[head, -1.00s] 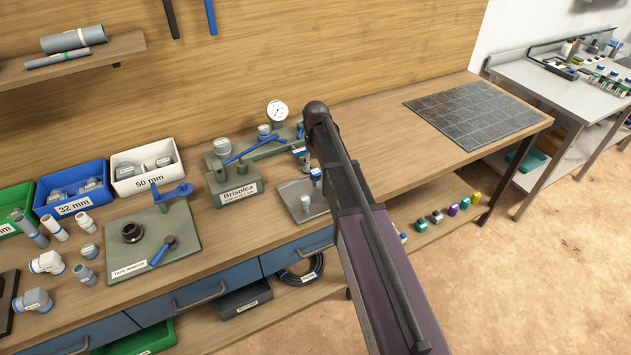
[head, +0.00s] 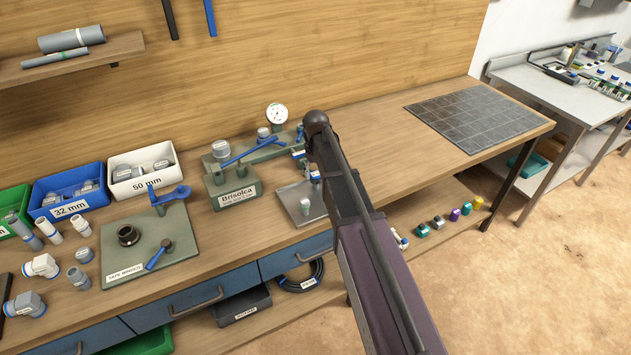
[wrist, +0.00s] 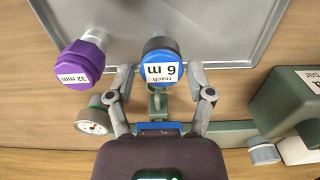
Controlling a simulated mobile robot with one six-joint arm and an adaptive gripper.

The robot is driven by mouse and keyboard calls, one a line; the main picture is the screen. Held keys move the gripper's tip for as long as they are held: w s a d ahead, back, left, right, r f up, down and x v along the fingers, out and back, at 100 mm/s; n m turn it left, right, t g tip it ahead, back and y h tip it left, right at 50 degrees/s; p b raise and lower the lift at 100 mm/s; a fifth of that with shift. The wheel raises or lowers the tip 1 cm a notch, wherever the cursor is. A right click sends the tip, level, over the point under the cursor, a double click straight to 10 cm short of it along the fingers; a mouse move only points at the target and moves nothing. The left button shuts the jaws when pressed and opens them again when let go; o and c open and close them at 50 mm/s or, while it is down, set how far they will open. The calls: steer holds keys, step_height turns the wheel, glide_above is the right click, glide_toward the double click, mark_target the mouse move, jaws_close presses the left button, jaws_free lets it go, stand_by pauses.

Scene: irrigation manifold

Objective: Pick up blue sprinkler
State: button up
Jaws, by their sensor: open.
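The blue sprinkler (wrist: 157,48) shows in the wrist view as a round blue cap with a white label reading "reach 6 m" and a dark part behind. My gripper (wrist: 160,78) is open, with one fingertip on each side of the cap's lower edge. Its fingers look apart from the cap, though contact is hard to judge.
A purple fitting marked 32 mm (wrist: 84,60) stands close to the left of the blue sprinkler. Both are over a grey metal tray (wrist: 225,25). A pressure gauge (wrist: 93,121) and a green block (wrist: 295,105) are nearby. The bench by the dark grid mat (head: 478,117) is clear.

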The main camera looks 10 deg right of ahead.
mark_target(315, 181)
steer(key=shift+s+f+b, duration=0.1)
steer(key=shift+f+b, duration=1.8)
steer(key=shift+f, duration=0.3)
steer(key=c, duration=0.9)
